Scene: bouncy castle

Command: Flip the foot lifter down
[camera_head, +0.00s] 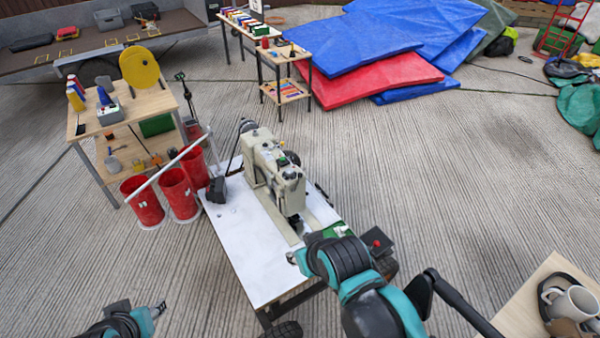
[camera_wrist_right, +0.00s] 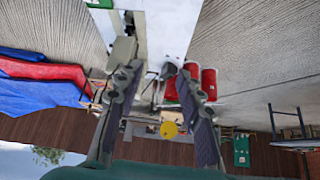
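A beige sewing machine (camera_head: 262,160) stands on a white-topped table (camera_head: 245,245); part of it also shows at upper left in the right wrist view (camera_wrist_right: 122,48). Its foot lifter is too small to make out in either view. My right gripper (camera_head: 296,258) is over the near part of the table, just in front of the machine's head and apart from it. In the right wrist view its two fingers (camera_wrist_right: 158,70) are spread with nothing between them. My left gripper (camera_head: 158,309) is low at the bottom left, away from the table; its fingers are too small to judge.
Blue mats (camera_head: 350,45) and a red mat (camera_head: 370,80) lie at the back.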

